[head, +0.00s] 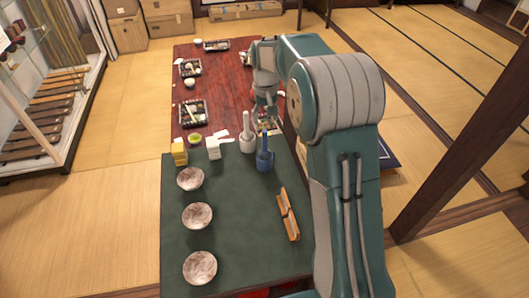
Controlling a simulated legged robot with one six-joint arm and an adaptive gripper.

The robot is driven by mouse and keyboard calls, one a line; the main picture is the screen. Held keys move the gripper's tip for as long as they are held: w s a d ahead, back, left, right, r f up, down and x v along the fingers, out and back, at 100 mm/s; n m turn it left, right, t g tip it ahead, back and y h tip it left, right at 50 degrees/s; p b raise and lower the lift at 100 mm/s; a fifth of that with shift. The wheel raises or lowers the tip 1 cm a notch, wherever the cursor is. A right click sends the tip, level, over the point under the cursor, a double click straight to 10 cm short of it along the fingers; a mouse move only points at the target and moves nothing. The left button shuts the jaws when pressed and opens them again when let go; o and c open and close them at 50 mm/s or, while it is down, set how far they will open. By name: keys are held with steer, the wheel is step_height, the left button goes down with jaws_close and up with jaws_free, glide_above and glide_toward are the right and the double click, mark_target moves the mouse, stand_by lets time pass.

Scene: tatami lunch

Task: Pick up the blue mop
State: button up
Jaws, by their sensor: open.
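The blue mop (265,158) stands upright at the far right of the green table top (235,230), with a thin handle rising from a wide, cup-like lower part. A similar white one (247,139) stands just to its left and slightly behind. My gripper (266,108) is beyond both, over the near right part of the dark red table. It is open and apart from the blue mop. My arm partly covers the gripper's surroundings, and the fingertips are small and hard to make out.
Three speckled bowls (197,216) line the green top's left side. A wooden tool (288,214) lies at its right. Yellow (180,152) and white blocks (212,148) and a green cup (195,139) stand along its far edge. Lunch trays (193,113) sit on the red table (225,85).

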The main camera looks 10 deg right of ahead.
mark_target(264, 130)
steer(key=f, duration=0.7)
steer(key=shift+s+a+f, duration=0.1)
steer(key=shift+a+f, duration=0.1)
steer(key=shift+f, duration=0.15)
jaws_close()
